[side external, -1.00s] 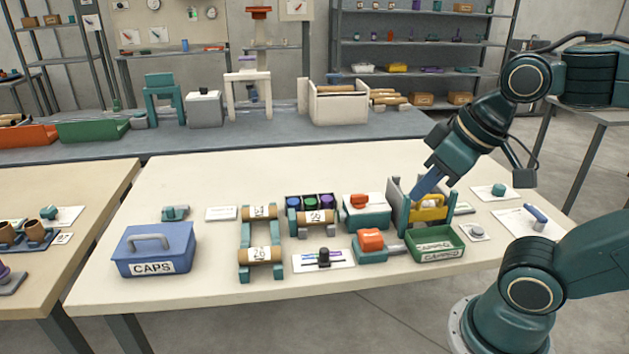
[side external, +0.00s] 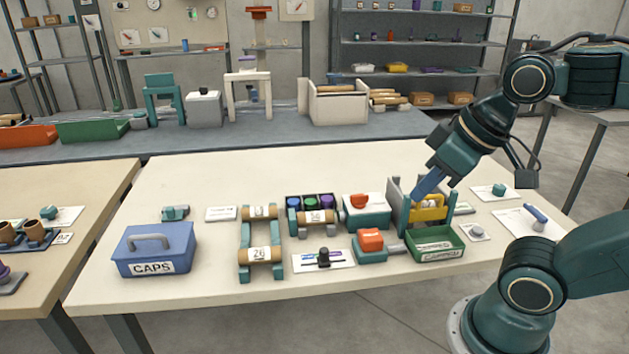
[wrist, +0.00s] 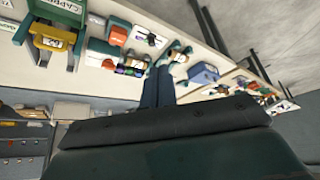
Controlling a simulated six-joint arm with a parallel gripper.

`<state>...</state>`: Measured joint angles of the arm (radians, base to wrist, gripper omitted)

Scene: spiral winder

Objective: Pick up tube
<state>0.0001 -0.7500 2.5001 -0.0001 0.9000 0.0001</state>
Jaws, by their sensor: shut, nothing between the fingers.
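Cardboard tubes with white labels lie on the table. Two rest across a teal rack: a rear tube (side external: 248,212) and a front tube (side external: 247,255) whose label reads 26. Another tube (side external: 301,217) lies in front of a dark holder of coloured caps. My gripper (side external: 417,197) has blue fingers that are shut and empty. In the side view it overlaps the yellow and teal station on the right, apart from the tubes. In the wrist view the closed fingers (wrist: 158,76) stand in the middle, partly covering the tubes behind them.
A blue CAPS box (side external: 152,250) stands at the left of the table. A teal device with an orange block (side external: 370,240) and a green tray (side external: 436,250) sit near the front. The yellow part (side external: 428,209) stands between upright walls. The rear tabletop is clear.

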